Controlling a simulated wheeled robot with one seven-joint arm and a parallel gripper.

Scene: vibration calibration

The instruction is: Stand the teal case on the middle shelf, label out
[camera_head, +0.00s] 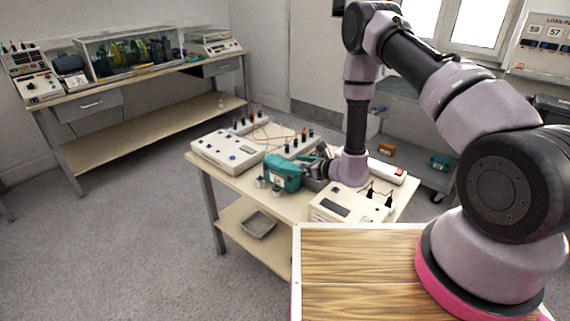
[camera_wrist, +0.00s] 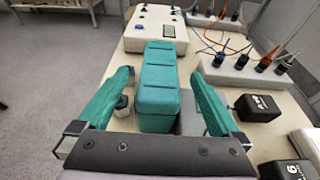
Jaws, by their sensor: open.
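The teal case (camera_wrist: 160,78) is a long box on the bench top, seen from above in the wrist view. In the head view the teal case (camera_head: 284,171) is partly covered by my gripper (camera_head: 306,168). My gripper (camera_wrist: 158,106) is open, with one green finger on each side of the case. Gaps show between the fingers and the case, and its near end is close to the palm. I cannot see its label. A grey shelf cart (camera_head: 408,121) behind the bench holds an orange case (camera_head: 386,150) and another teal case (camera_head: 439,162).
The bench (camera_head: 225,177) is crowded: a white instrument (camera_wrist: 155,29), a terminal block (camera_wrist: 240,70), black blocks (camera_wrist: 258,107) and a cream meter (camera_head: 345,205) surround the case. A grey tray (camera_head: 258,224) lies on the lower shelf. Open floor (camera_head: 130,230) is at left.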

